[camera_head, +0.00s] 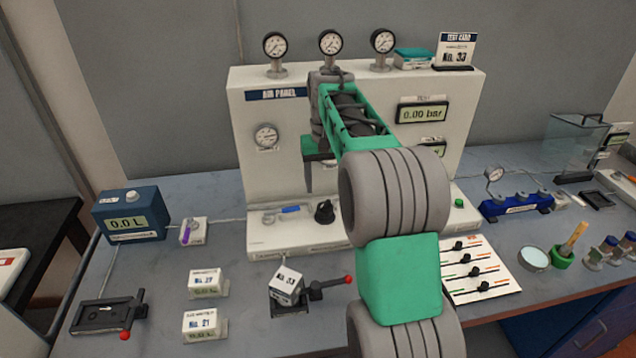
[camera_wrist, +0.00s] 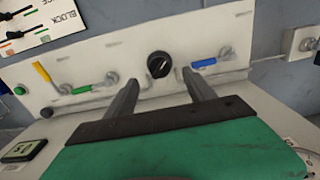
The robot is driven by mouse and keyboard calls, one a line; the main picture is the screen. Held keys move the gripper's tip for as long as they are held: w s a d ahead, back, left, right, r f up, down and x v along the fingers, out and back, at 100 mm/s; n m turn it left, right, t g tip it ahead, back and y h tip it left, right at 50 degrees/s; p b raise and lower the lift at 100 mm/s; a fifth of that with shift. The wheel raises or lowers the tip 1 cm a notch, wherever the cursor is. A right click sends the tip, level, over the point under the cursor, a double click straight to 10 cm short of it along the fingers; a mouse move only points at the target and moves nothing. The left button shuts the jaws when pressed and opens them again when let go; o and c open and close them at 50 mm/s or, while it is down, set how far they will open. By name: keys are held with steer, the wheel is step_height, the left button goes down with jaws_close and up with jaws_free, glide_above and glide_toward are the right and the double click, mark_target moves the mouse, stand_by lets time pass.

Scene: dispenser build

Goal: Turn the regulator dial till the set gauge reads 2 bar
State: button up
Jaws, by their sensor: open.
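The black regulator dial (camera_head: 324,210) sits on the lower ledge of the white air panel (camera_head: 245,190), right of a blue lever. In the wrist view the dial (camera_wrist: 159,64) shows beyond and between my two spread fingers, with a pale mark on its face. My gripper (camera_head: 312,186) is open and empty, above the dial in the head view; one finger shows clearly there. In the wrist view my gripper (camera_wrist: 160,78) appears apart from the dial. A round gauge (camera_head: 266,136) is on the panel face; its label is too small to read, so I cannot tell whether it is the set gauge.
A test display (camera_head: 422,113) reads 0.00 bar; another below is mostly hidden by my arm. Several round gauges stand on top.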

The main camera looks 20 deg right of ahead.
mark_target(325, 203)
steer(key=shift+w+d+f, duration=0.15)
steer(key=shift+w+f, duration=0.05)
steer(key=shift+w, duration=0.2)
step_height(325, 203, down, 7)
steer(key=shift+s+f+p, duration=0.15)
steer(key=shift+f+p, duration=0.05)
steer(key=shift+p, duration=0.25)
steer(key=shift+c, duration=0.2)
jaws_close()
